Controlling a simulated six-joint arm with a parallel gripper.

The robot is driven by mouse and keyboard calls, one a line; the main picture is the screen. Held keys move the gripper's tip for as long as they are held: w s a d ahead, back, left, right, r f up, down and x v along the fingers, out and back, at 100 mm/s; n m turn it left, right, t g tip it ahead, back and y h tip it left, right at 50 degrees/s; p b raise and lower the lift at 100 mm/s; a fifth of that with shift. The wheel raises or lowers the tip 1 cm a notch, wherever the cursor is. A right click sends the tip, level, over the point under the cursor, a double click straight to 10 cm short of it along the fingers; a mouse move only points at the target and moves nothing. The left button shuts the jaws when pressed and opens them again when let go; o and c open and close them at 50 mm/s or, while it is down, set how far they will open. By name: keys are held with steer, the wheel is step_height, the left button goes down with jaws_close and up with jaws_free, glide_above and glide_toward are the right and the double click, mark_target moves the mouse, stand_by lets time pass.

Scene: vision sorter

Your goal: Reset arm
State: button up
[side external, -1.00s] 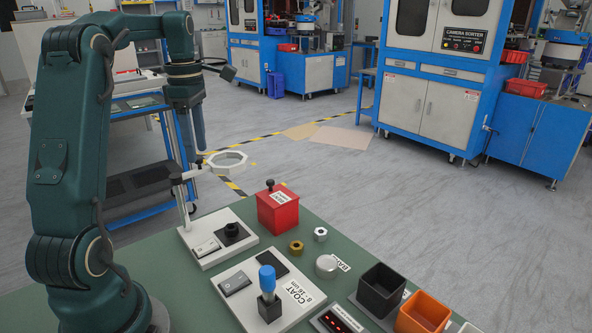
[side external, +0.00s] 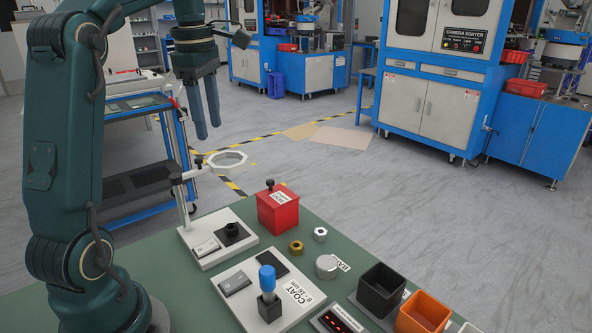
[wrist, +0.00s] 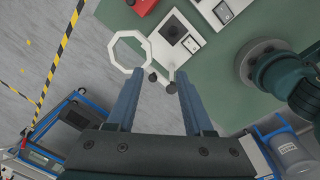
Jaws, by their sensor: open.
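My gripper (side external: 207,118) hangs in the air above and behind the work table's back left area, with its two fingers pointing down. It is open and empty; the wrist view shows clear space between the two fingers (wrist: 157,95). In that view the white ring (wrist: 116,52) on its stand lies beyond the fingertips. In the side view the ring (side external: 228,171) is below my gripper and apart from it.
On the green table (side external: 190,285) stand a red box (side external: 278,213), a gold nut (side external: 296,248), a silver nut (side external: 320,234), a coat station with a blue-topped piece (side external: 267,278), a black bin (side external: 381,290) and an orange bin (side external: 422,313). The air around my gripper is free.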

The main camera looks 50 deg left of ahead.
steer(key=s+d+m+t, duration=0.35)
steer(key=d+m, duration=0.75)
steer(key=d, duration=0.4)
steer(key=s+d+f+m+t, duration=0.1)
steer(key=s+d+f+m, duration=0.3)
steer(key=f+m, duration=0.4)
steer(key=s+m, duration=0.1)
steer(key=m, duration=0.5)
steer(key=shift+h, duration=0.3)
